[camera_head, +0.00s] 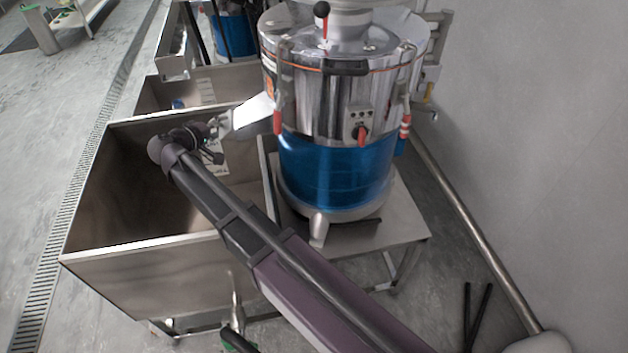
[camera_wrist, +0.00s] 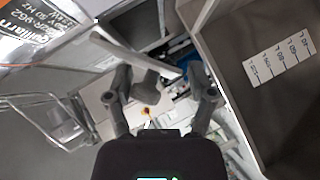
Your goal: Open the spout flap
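The bean grinder (camera_head: 335,165) has a chrome upper drum and a blue lower body. Its metal spout (camera_head: 250,113) slopes out from the left side over a steel bin. My gripper (camera_head: 210,130) is above the bin, close to the spout's outer end. In the wrist view, the two fingers of my gripper (camera_wrist: 162,98) are spread apart. A grey bar with a stubby, handle-like part (camera_wrist: 148,88), apparently on the spout flap, shows between the fingers. I see no clear contact with it. How far the flap stands open cannot be told.
The open steel bin (camera_head: 140,285) lies under my arm. In the wrist view, a bin wall carries a white scale label (camera_wrist: 279,60). A red-handled lever (camera_head: 322,12) stands on the lid. A second bin and blue machine (camera_head: 235,38) are behind. Open floor lies left.

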